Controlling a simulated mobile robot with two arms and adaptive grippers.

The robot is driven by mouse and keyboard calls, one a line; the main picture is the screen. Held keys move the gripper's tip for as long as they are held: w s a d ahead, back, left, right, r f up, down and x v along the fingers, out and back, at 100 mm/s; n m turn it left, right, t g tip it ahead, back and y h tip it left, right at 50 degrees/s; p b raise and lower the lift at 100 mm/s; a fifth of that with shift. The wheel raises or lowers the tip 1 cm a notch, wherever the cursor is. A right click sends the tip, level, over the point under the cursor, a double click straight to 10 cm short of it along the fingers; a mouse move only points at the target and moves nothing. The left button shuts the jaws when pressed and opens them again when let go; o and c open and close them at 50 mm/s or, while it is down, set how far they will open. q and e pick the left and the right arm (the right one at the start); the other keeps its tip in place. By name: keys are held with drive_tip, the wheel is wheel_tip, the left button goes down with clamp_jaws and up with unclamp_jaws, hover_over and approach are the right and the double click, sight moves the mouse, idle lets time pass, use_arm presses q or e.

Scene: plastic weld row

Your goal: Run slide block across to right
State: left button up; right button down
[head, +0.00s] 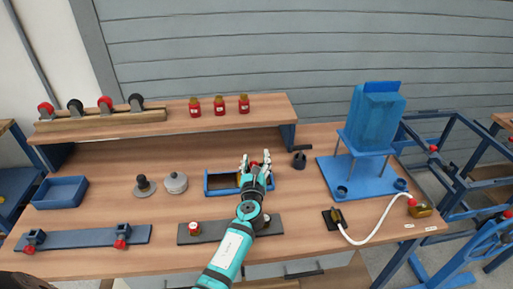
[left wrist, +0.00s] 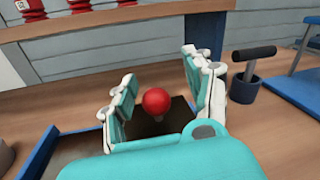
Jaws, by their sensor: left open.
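A blue frame like a shallow channel (head: 222,191) lies on the workbench, and its edge shows at the left in the left wrist view (left wrist: 43,152). A red ball knob (left wrist: 156,101) stands over a dark surface (left wrist: 160,126) that looks like the slide block; the knob also shows small in the head view (head: 254,164). My left gripper (head: 256,158) is open above the right part of the frame. In the left wrist view its two fingers (left wrist: 158,90) stand either side of the knob, with gaps. My forearm and gripper hide part of the block and frame. My right gripper is out of view.
A dark cup with a black handle (head: 299,160) stands close right of the gripper. A blue stand with a tank (head: 374,130) is farther right. A raised shelf (head: 165,125) with red bottles runs behind. A dark bar (head: 208,232) lies in front, partly under my arm.

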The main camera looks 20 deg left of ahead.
sight(256, 162)
use_arm(q)
wheel_tip(256, 162, up, 8)
drive_tip(key=shift+d+f, duration=0.1)
drive_tip(key=shift+f, duration=0.1)
idle(0.5)
